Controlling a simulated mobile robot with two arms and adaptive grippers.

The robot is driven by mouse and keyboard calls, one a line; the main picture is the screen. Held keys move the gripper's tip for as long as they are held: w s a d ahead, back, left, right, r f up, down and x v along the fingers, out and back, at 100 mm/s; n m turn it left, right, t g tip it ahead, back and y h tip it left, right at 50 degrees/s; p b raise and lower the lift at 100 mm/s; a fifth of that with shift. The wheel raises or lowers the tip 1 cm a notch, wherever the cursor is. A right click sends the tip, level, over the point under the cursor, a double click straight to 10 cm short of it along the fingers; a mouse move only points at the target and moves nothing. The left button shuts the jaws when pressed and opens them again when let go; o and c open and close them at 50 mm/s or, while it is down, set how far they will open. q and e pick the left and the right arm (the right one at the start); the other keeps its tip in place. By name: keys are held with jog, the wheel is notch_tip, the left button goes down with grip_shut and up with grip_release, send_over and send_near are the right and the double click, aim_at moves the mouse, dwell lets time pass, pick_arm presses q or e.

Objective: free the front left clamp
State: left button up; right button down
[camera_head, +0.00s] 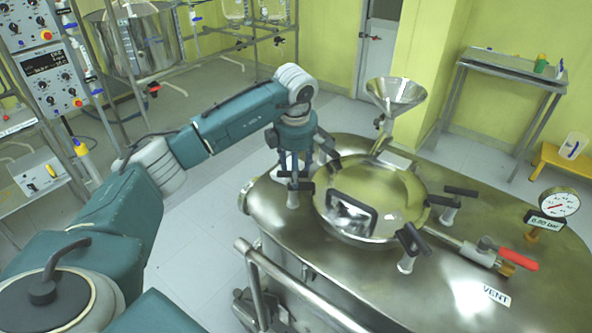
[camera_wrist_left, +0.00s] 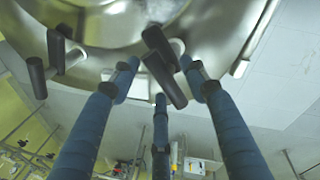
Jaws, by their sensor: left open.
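The front left clamp (camera_head: 293,194), a steel post with a black bar handle, stands at the left edge of the vessel's round lid (camera_head: 400,190). My left gripper (camera_head: 297,165) points down over it, open, with its blue fingers around the handle. In the left wrist view the clamp's black handle (camera_wrist_left: 163,65) lies between the three spread fingers (camera_wrist_left: 158,82); whether any finger touches it I cannot tell. Another clamp (camera_wrist_left: 50,65) shows left of the fingers there. My right gripper is not in view.
Further clamps stand at the lid's front (camera_head: 408,248) and right (camera_head: 450,205). The lid has a black-framed handle (camera_head: 352,213). A steel funnel (camera_head: 396,95) rises behind it. A red-handled valve (camera_head: 515,258) and a pressure gauge (camera_head: 559,202) are at right. A rail (camera_head: 290,280) runs along the front.

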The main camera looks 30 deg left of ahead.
pick_arm(q)
jog(key=shift+w+f, duration=0.1)
jog(key=shift+f, duration=0.65)
grip_shut()
